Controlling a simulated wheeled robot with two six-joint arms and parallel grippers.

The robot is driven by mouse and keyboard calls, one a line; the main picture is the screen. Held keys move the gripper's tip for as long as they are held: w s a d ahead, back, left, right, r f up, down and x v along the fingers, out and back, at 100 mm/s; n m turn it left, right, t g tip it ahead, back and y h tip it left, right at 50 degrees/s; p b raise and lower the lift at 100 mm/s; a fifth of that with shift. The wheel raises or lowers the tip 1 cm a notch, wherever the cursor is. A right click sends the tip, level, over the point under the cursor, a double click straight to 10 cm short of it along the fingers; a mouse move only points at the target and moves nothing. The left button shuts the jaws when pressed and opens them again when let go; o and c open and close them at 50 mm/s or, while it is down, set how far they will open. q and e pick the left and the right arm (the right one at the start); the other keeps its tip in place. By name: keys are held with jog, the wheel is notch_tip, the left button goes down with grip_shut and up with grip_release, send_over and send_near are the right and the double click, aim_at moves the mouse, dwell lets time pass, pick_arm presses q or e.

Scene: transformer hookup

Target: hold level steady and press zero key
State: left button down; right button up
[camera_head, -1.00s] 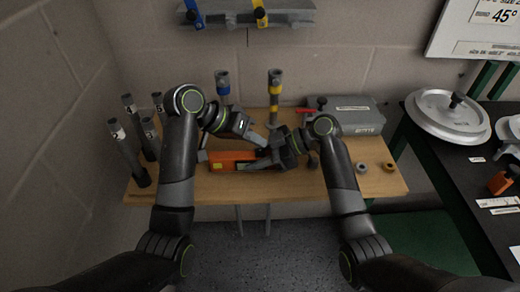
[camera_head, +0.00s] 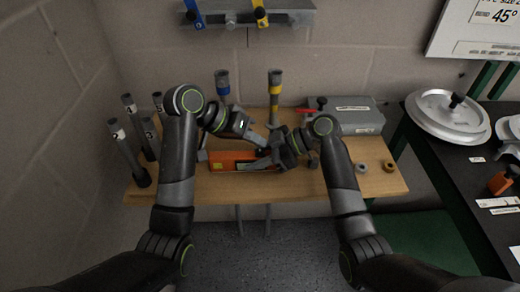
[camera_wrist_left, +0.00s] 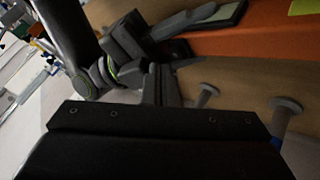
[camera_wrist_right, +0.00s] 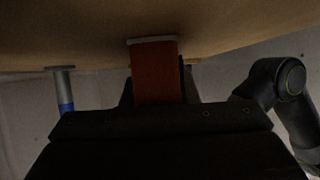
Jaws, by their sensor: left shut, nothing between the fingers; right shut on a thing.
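The orange level (camera_head: 228,160) lies along the middle of the wooden bench, its right end by my right gripper. It also shows in the left wrist view (camera_wrist_left: 260,36), with a yellow-green label and a grey strip. My right gripper (camera_head: 272,154) is shut on the level, and its orange body (camera_wrist_right: 155,72) with a grey end stands between the fingers in the right wrist view. My left gripper (camera_head: 262,143) is shut and empty, above and behind the level's right part, close to my right gripper. The zero key cannot be made out; contact with the level cannot be told.
Grey posts with blue (camera_head: 223,88) and yellow (camera_head: 274,90) bands stand behind the level. A grey case (camera_head: 352,118) is at the back right. Two small rings (camera_head: 389,167) lie at the bench's right. Several dark tubes (camera_head: 128,150) stand at the left.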

aim_at(255, 155)
pick_arm(q)
jog(key=shift+f, duration=0.2)
dwell(0.6)
jog(key=shift+f, duration=0.25)
jog(key=shift+f, duration=0.5)
dwell(0.8)
jog(key=shift+r, duration=0.9)
notch_tip(255, 155, up, 5)
jog(key=shift+r, duration=0.1)
dwell(0.3)
dwell(0.5)
